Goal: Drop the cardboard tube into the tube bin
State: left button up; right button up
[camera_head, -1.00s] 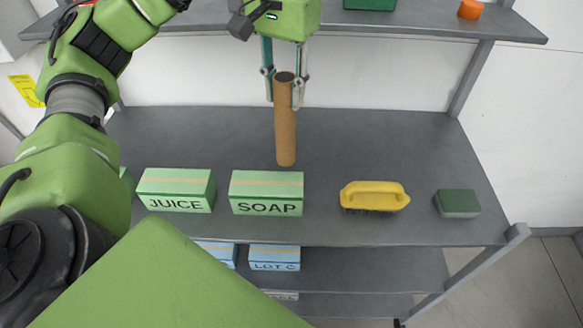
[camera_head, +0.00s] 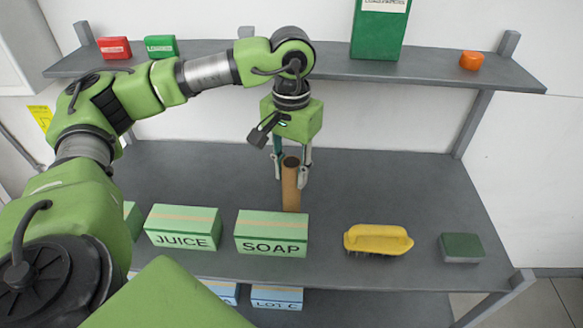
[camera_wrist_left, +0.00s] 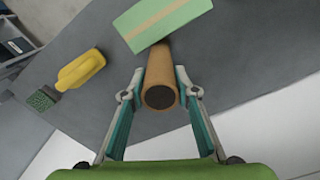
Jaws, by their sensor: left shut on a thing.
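The brown cardboard tube (camera_head: 290,188) stands near upright just behind the SOAP box in the head view. My left gripper (camera_head: 290,172) comes down from above and is shut on the tube's upper part. The tube's lower end meets the SOAP box's back edge in the picture; I cannot tell if it touches the shelf. In the left wrist view the tube (camera_wrist_left: 161,75) lies between the two fingers (camera_wrist_left: 160,93), its dark open end toward the camera. I cannot make out a tube bin in either view. My right gripper is not in view.
The SOAP box (camera_head: 272,235) and JUICE box (camera_head: 183,228) stand at the front of the grey shelf. Right of them are a yellow brush (camera_head: 378,238) and a green sponge (camera_head: 461,246). An upper shelf (camera_head: 440,72) holds a tall green box (camera_head: 379,30) and an orange item (camera_head: 471,60).

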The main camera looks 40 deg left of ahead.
pick_arm(q)
jog(key=shift+f, duration=0.1)
jog(key=o, duration=1)
jog(key=shift+o, duration=1.1)
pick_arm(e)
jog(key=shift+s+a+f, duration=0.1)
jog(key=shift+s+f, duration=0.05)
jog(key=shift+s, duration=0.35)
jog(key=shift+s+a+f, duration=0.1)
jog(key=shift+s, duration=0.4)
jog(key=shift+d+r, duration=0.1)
